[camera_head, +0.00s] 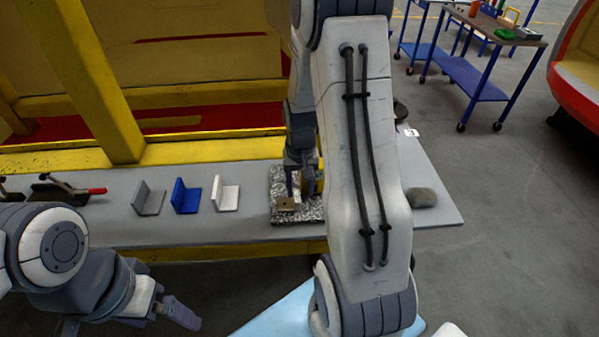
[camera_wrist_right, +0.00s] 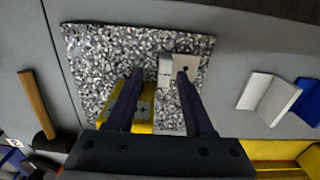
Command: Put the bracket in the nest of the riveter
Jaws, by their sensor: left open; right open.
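A small pale metal piece with a hole (camera_wrist_right: 183,72), which looks like the bracket, lies on a speckled plate (camera_head: 280,178); it also shows in the head view (camera_head: 286,204). A yellow block with a dark mark on top (camera_wrist_right: 140,108), perhaps the riveter's nest, is beside it on the plate, partly behind a finger; I cannot tell for sure. My right gripper (camera_wrist_right: 160,76) is open above the plate, one finger overlapping the pale piece in the wrist view. My left gripper (camera_head: 178,312) is at the lower left, away from the table things, open.
Grey (camera_head: 149,199), blue (camera_head: 185,197) and white (camera_head: 226,194) angle pieces stand in a row left of the plate. A red-handled clamp (camera_head: 70,190) is farther left. A wooden-handled tool (camera_wrist_right: 36,104) lies beyond the plate's other side. Yellow beams (camera_head: 95,80) rise behind the table.

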